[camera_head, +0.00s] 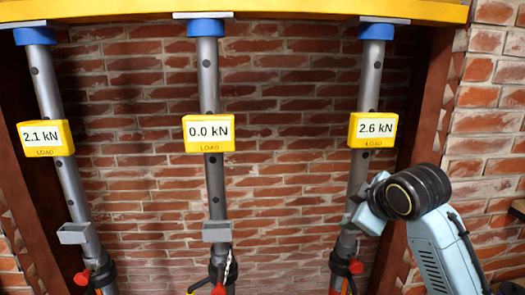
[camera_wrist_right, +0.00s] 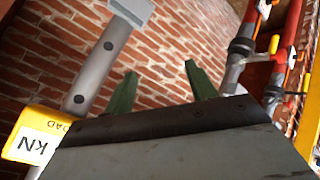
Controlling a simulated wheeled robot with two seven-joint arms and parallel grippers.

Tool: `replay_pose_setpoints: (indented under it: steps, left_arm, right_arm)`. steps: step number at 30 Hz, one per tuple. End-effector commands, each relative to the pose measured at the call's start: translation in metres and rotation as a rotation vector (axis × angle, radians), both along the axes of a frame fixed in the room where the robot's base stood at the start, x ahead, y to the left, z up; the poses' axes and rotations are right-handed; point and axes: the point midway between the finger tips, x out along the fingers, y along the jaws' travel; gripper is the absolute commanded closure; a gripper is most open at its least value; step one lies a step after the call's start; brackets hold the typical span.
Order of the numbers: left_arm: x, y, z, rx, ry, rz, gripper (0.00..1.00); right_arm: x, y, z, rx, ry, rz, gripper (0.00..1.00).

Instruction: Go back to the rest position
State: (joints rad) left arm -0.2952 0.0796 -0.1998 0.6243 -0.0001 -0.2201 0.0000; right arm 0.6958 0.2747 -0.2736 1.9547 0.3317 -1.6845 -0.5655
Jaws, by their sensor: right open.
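My right gripper (camera_head: 364,212) is at the right prop (camera_head: 352,180) in the head view, overlapping its lower tube; I cannot tell whether it touches. In the right wrist view its two green fingers (camera_wrist_right: 160,78) stand apart with only brick wall seen between them. A grey tube (camera_wrist_right: 95,68) with a yellow load display (camera_wrist_right: 35,132) shows at left there; which prop it is I cannot tell. My left gripper is not seen.
The left prop (camera_head: 62,170) display reads 2.1 kN, the middle prop (camera_head: 213,170) 0.0 kN and the right one 2.6 kN. They stand under a yellow beam (camera_head: 270,9) before a brick wall (camera_head: 285,120). Red tubing (camera_wrist_right: 290,40) shows at right in the wrist view.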

Motion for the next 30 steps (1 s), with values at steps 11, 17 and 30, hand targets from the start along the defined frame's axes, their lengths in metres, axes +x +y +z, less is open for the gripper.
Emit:
replay_pose_setpoints:
  steps: [11,17,30]
  left_arm:
    - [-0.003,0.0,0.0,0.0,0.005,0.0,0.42]
    - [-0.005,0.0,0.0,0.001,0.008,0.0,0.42]
    - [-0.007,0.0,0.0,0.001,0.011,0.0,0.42]
  right_arm:
    - [-0.123,0.004,-0.175,0.204,0.267,-0.238,0.44]
    - [-0.206,-0.002,-0.232,0.282,0.393,-0.402,0.44]
    - [-0.331,-0.019,-0.275,0.343,0.549,-0.672,0.44]
